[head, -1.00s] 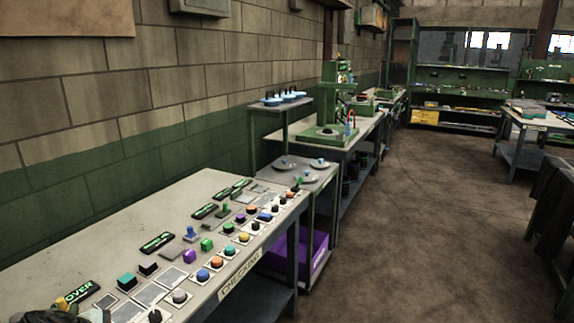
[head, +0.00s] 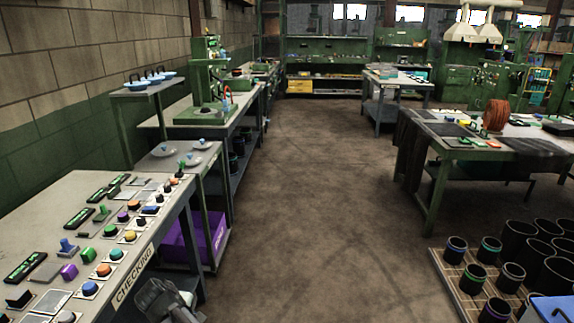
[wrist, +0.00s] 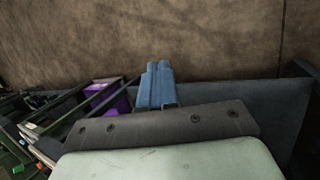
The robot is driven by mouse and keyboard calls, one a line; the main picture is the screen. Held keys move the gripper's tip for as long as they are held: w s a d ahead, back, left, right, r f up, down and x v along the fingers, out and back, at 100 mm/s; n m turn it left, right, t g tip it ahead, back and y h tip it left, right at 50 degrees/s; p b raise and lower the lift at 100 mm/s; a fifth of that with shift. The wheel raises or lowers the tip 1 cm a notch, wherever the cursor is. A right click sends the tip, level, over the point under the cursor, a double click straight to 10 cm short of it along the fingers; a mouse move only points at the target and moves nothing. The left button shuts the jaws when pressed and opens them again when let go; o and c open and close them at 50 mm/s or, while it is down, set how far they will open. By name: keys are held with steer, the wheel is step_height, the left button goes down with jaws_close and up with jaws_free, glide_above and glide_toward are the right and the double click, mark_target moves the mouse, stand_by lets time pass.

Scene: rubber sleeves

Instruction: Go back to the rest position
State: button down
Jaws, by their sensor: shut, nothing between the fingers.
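My gripper (wrist: 158,66) shows in the wrist view, with its two blue-grey fingers together and nothing between them. It points out over the brown floor, beside the checking bench. In the head view a grey part of my arm shows at the bottom edge, just right of the bench front; the fingers cannot be made out there.
A purple bin (head: 185,245) sits under the neighbouring bench. Black sleeves stand on a slatted pallet (head: 452,268) at the right. The floor (head: 320,200) between is clear.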

steer(key=w+d+f+m+g, duration=0.1)
steer(key=w+d+f+m, duration=0.1)
steer(key=d, duration=0.4)
steer(key=w+d+f+m+g, duration=0.1)
steer(key=w+d+f+m, duration=0.15)
steer(key=d, duration=0.35)
steer(key=s+d+f+m+g+y, duration=0.1)
steer(key=d+f+m, duration=0.25)
steer(key=d, duration=0.75)
steer(key=d+f+m+y, duration=0.1)
steer(key=d+f+m, duration=0.25)
steer(key=d, duration=0.85)
steer(key=s+d+f+m+g+y, duration=0.1)
steer(key=d+f+m, duration=0.3)
steer(key=d, duration=0.7)
steer(key=s+f+g, duration=0.3)
steer(key=s+f, duration=0.6)
steer(key=s, duration=0.6)
steer(key=s+f+g, duration=0.4)
steer(key=s+f, duration=0.6)
steer(key=s, duration=0.5)
steer(key=shift+d+f+m, duration=0.2)
steer(key=shift+f+m, duration=0.1)
steer(key=shift+m, duration=0.15)
